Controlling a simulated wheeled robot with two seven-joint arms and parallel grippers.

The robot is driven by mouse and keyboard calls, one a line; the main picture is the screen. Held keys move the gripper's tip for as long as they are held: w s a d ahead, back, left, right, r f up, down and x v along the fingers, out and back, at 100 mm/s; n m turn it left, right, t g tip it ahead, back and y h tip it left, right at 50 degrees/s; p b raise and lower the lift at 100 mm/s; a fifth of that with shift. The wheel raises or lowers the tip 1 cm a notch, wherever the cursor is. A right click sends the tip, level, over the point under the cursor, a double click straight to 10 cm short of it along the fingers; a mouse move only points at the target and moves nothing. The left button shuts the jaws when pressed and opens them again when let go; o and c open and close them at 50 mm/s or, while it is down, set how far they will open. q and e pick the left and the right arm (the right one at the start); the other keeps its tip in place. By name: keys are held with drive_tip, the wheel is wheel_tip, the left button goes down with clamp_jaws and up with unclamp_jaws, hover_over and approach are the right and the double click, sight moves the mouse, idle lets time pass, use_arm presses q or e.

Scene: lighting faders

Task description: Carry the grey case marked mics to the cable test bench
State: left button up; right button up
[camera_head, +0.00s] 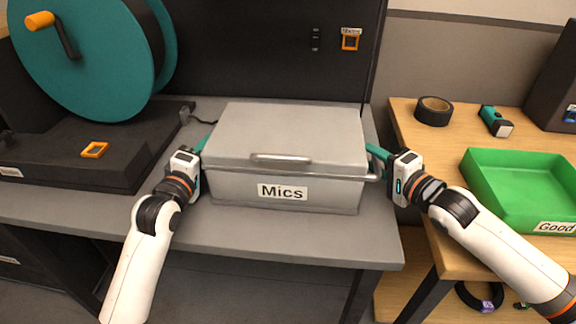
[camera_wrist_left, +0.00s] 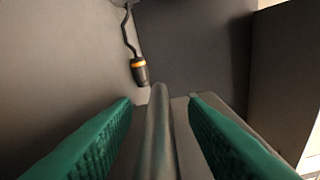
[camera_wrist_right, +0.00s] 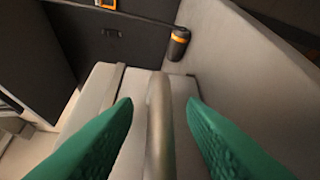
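The grey case marked Mics (camera_head: 287,140) sits closed on the grey bench (camera_head: 290,233), its label facing me. My left gripper (camera_head: 203,147) is at the case's left side and my right gripper (camera_head: 374,152) is at its right side. In the left wrist view, a side handle bar (camera_wrist_left: 158,130) stands between the open green fingers (camera_wrist_left: 160,115), with gaps on both sides. In the right wrist view, the other handle bar (camera_wrist_right: 160,125) lies between the open fingers (camera_wrist_right: 160,112), also with gaps.
A teal cable reel (camera_head: 85,45) and a black base (camera_head: 80,160) with an orange square stand at the left. A wooden table (camera_head: 425,140) at the right holds black tape (camera_head: 433,110), a teal tool (camera_head: 496,120) and a green tray (camera_head: 475,195) marked Good. A dark panel rises behind the case.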

use_arm(q)
clamp_jaws()
use_arm(e)
clamp_jaws()
use_arm(q)
drive_tip(key=shift+f, duration=0.1)
use_arm(e)
drive_tip(key=shift+f, duration=0.1)
idle(0.7)
use_arm(q)
drive_tip(key=shift+r, duration=0.3)
use_arm(e)
drive_tip(key=shift+r, duration=0.35)
